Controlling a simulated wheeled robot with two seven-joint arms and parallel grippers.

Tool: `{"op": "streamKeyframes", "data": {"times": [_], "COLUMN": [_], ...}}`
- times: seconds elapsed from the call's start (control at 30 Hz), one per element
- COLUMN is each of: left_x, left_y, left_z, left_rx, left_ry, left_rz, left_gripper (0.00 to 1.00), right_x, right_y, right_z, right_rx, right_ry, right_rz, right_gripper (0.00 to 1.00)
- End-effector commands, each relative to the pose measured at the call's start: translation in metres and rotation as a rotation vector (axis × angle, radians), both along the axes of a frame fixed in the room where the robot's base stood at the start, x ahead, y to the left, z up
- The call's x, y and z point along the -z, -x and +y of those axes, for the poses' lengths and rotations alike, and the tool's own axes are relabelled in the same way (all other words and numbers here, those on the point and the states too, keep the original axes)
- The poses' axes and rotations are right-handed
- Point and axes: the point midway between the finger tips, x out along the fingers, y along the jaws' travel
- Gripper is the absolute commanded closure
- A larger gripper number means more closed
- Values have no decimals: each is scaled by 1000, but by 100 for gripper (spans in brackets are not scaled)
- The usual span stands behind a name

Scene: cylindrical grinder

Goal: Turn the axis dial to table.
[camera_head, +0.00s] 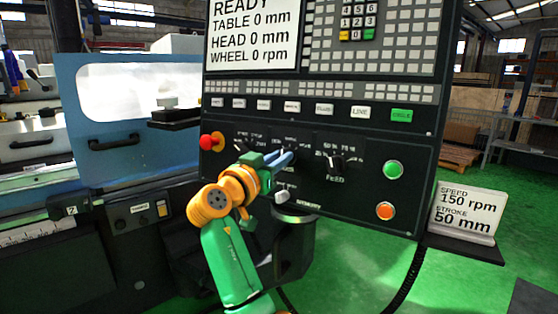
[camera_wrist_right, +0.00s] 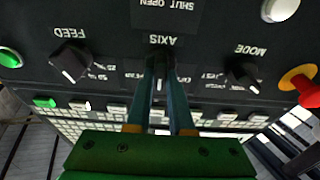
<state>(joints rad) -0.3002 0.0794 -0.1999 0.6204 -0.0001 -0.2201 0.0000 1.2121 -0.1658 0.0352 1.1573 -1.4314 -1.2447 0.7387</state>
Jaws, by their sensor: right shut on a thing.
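The black control panel (camera_head: 385,110) fills the middle of the head view, with a row of dials below its keys. My right gripper (camera_head: 288,157), with blue fingers, reaches the panel from the lower left and covers most of the axis dial there. In the wrist view the right gripper (camera_wrist_right: 159,75) is shut on the dark axis dial (camera_wrist_right: 158,66), one finger on each side, beneath the upside-down AXIS label. Which mark the dial points to cannot be read. My left gripper is not in view.
The feed dial (camera_head: 335,161) is to the right of the gripper, and the mode dial (camera_wrist_right: 242,74) shows in the wrist view. A red emergency button (camera_head: 208,142) is at the panel's left. Green (camera_head: 393,169) and orange (camera_head: 385,211) buttons are on the right. A sign (camera_head: 466,212) stands beyond.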

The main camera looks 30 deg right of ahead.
Motion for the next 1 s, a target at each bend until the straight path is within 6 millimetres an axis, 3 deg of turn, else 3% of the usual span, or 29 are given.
{"op": "streamKeyframes", "data": {"times": [0.33, 0.37, 0.43, 0.47, 0.77, 1.0], "left_x": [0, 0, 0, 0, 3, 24], "left_y": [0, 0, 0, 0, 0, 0], "left_z": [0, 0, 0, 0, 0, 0], "left_rx": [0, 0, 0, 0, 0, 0], "left_ry": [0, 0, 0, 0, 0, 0], "left_rz": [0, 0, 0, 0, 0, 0], "left_gripper": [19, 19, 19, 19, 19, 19], "right_x": [1, 1, 1, 1, 2, 8], "right_y": [0, 0, 0, 0, 1, 23], "right_z": [0, 0, 0, 0, 3, 46], "right_rx": [1, 1, 1, 1, 0, -3], "right_ry": [-2, -2, -2, -2, -1, -4], "right_rz": [0, 0, 0, 0, 0, -3], "right_gripper": [100, 72, 53, 50, 50, 50]}}
